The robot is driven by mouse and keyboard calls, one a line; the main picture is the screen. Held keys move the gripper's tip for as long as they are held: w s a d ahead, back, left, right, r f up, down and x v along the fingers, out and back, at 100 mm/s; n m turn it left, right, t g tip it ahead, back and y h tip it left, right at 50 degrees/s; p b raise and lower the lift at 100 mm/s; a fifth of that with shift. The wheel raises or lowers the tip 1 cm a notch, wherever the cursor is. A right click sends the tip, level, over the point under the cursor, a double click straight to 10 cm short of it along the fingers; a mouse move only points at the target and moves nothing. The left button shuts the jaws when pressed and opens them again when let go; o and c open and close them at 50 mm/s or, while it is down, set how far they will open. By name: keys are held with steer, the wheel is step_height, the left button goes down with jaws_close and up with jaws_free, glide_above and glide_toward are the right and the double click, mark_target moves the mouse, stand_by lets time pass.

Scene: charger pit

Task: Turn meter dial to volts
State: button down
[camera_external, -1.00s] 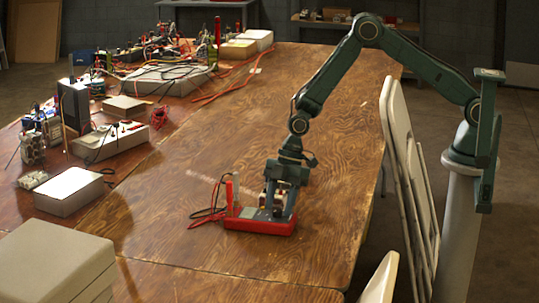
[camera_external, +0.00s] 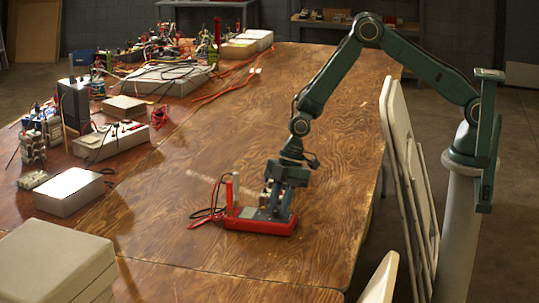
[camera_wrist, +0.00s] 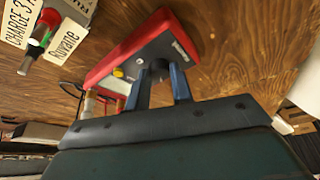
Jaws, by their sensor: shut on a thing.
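The red meter (camera_external: 258,226) lies on the wooden table, with a grey face and red and black leads at its left end. In the wrist view the meter (camera_wrist: 112,63) shows a yellow knob (camera_wrist: 118,73) and a dark dial (camera_wrist: 158,66). My gripper (camera_external: 275,208) is over the right part of the meter, pointing down. In the wrist view the two blue fingers of my gripper (camera_wrist: 160,75) are shut on the dial, one on each side. The dial's markings and pointer cannot be read.
Labelled tags (camera_wrist: 66,42) lie beside the meter in the wrist view. White boxes (camera_external: 68,191) and tangled wires stand along the table's left side. Folding chairs (camera_external: 408,165) lean by the right edge. The wood behind the meter is clear.

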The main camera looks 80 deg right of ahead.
steer(key=m, duration=0.2)
steer(key=m+t+h, duration=0.1)
steer(key=m, duration=0.2)
steer(key=shift+s+a+m+t+h, duration=0.2)
steer(key=shift+s+m+t+h, duration=0.1)
steer(key=shift+m, duration=0.1)
steer(key=m+h, duration=0.1)
steer(key=m, duration=0.1)
steer(key=m+t+h, duration=0.1)
steer(key=m, duration=0.2)
steer(key=shift+a, duration=0.2)
steer(key=shift+m, duration=0.3)
steer(key=c, duration=1.2)
jaws_free()
steer(key=shift+r, duration=0.15)
steer(key=v, duration=1.3)
steer(key=shift+r, duration=0.3)
steer(key=shift+s, duration=0.1)
